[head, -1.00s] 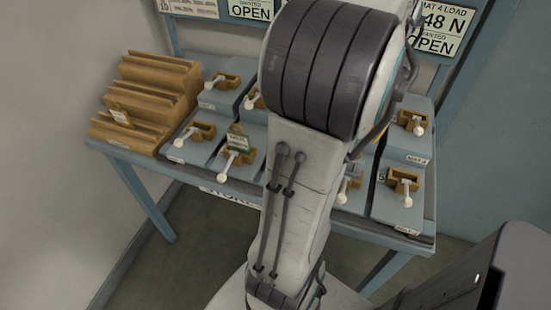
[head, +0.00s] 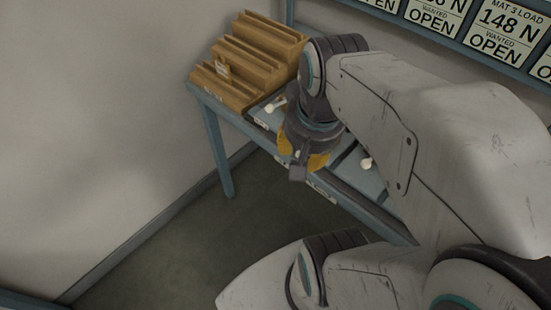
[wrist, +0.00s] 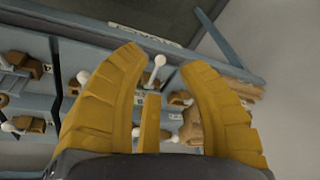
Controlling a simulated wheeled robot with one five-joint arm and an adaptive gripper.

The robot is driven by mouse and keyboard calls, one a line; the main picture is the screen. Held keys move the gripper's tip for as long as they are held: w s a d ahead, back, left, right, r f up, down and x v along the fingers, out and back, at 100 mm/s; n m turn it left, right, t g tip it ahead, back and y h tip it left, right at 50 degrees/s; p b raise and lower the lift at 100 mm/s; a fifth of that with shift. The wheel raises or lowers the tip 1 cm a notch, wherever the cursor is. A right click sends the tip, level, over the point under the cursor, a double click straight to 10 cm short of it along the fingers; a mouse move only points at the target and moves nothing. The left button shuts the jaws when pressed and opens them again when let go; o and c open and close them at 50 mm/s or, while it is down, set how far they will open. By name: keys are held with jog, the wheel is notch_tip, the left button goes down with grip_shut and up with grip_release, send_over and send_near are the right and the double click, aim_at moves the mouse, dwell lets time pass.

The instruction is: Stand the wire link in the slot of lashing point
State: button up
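My gripper (head: 303,157) is over the front of the bench in the head view. In the wrist view its two yellow fingers (wrist: 163,62) are spread apart. A white-knobbed lever (wrist: 155,68) shows between the fingertips. A narrow ochre upright piece (wrist: 151,122) also shows between the fingers; I cannot tell whether it is a link, a tag or part of a fitting. Brown lashing-point blocks (wrist: 35,124) with white levers sit on blue-grey plates. My arm and gripper hide most of them in the head view. I cannot clearly identify the wire link.
A stepped wooden rack (head: 262,52) stands at the bench's left end, with a small tag (head: 222,68) on it. The blue bench (head: 222,160) has open floor in front. Signs (head: 505,22) reading OPEN hang on the wall behind.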

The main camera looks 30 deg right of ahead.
jog(key=s+a+f+n+t, duration=0.1)
jog(key=a+n, duration=0.4)
jog(key=n, duration=0.1)
jog(key=shift+s+a+f+y, duration=0.25)
jog(key=shift+s+a+y, duration=0.1)
jog(key=shift+s+y, duration=0.05)
jog(key=shift+d, duration=0.1)
